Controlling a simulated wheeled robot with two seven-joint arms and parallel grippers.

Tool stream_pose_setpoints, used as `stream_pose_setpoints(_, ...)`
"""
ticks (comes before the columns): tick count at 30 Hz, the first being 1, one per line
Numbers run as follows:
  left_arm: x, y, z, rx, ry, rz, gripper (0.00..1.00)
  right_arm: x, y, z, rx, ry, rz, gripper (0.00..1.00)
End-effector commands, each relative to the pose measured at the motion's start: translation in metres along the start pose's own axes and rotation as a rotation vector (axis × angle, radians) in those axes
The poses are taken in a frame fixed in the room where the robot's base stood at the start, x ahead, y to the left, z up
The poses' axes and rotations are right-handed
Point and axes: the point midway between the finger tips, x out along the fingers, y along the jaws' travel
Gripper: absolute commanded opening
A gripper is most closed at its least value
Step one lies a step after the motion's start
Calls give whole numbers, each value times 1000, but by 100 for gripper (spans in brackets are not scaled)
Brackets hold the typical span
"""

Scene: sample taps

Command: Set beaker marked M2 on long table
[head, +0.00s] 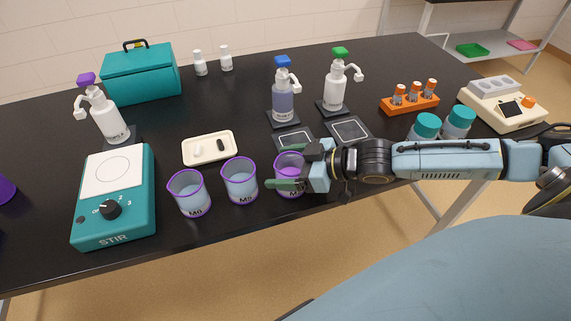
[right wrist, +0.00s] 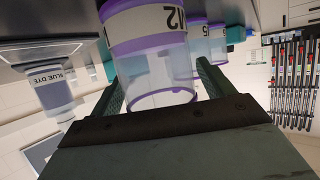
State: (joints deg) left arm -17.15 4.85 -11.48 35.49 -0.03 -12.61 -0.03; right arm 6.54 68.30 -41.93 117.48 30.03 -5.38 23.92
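The beaker marked M2 (head: 289,161) is clear with a purple rim, upright at the table's near side. My right gripper (head: 298,177) is around it, one green finger across its front. In the right wrist view the M2 beaker (right wrist: 155,75) fills the space between the two fingers of my right gripper (right wrist: 162,85), which look shut on its sides. Part of the beaker is hidden by the gripper, and I cannot tell whether its base touches the table. The long black table (head: 235,105) spans the head view. My left gripper is not in view.
Two similar beakers, M5 (head: 240,180) and another (head: 189,194), stand left of M2. A teal stirrer (head: 113,200) is farther left. Behind are a white tray (head: 209,148), dark pads (head: 349,130) and pump bottles (head: 284,100). Teal-lidded jars (head: 427,125) stand beyond my right arm.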

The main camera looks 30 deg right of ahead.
Motion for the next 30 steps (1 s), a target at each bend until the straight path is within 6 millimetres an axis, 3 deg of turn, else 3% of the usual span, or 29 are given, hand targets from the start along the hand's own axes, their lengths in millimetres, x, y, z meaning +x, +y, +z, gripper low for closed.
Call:
stream_pose_setpoints(11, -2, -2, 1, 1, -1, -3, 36, -6, 0, -2, 1, -1, 0, 80)
stream_pose_setpoints(30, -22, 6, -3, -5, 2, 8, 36, -63, -1, -2, 1, -4, -1, 80)
